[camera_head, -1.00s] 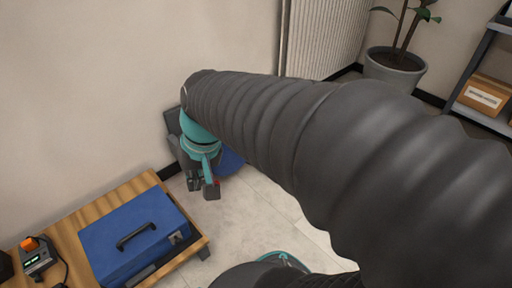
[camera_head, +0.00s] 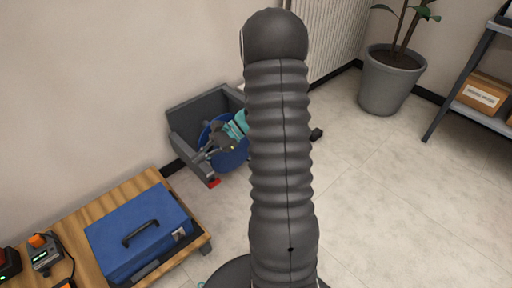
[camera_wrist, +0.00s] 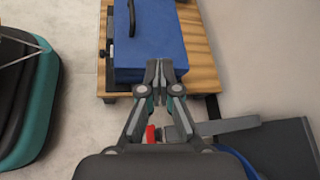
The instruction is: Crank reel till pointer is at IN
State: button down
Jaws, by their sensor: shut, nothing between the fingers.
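The reel is a blue drum (camera_head: 232,158) in a grey bracket (camera_head: 192,112) by the wall, partly hidden by my arm and gripper in the head view. A small red piece (camera_head: 214,183) sits at the bracket's low front end; it also shows in the wrist view (camera_wrist: 151,133) between my finger links. A dark knob-like piece (camera_head: 316,134) shows right of my arm; I cannot tell if it is the crank. No pointer or IN mark is readable. My gripper (camera_head: 207,153) is in front of the drum; in the wrist view its fingertips (camera_wrist: 160,72) are together and empty.
A wooden table (camera_head: 150,190) with a blue case (camera_head: 135,240) stands left of the reel. A potted plant (camera_head: 388,85) and a shelf (camera_head: 455,95) are at the right. The floor between them and my arm is clear.

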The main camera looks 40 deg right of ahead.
jog(key=w+d+f+m+t+h+p, duration=0.1)
jog(key=w+d+f+m+t, duration=0.2)
jog(key=d+f+m+t, duration=0.45)
jog(key=w+d+f+m+t+p, duration=0.1)
jog(key=w+d+f+m+t, duration=0.1)
jog(key=d+f+m+t, duration=0.5)
jog(key=s+d+f+m+t+h, duration=0.2)
jog(key=s+d+f+m+h, duration=0.1)
jog(key=d+f+m+h, duration=0.3)
jog(key=s+d+f+m+t+h, duration=0.2)
jog(key=s+d+f+m+h, duration=0.15)
jog(key=d+f+h, duration=0.45)
jog(key=w+d+r+y+p, duration=0.1)
jog(key=w+r, duration=0.4)
jog(key=w, duration=0.5)
jog(key=shift+w+r+m+y+p, duration=0.2)
jog(key=shift+m+y+p, duration=0.1)
jog(key=shift+y+p, duration=0.2)
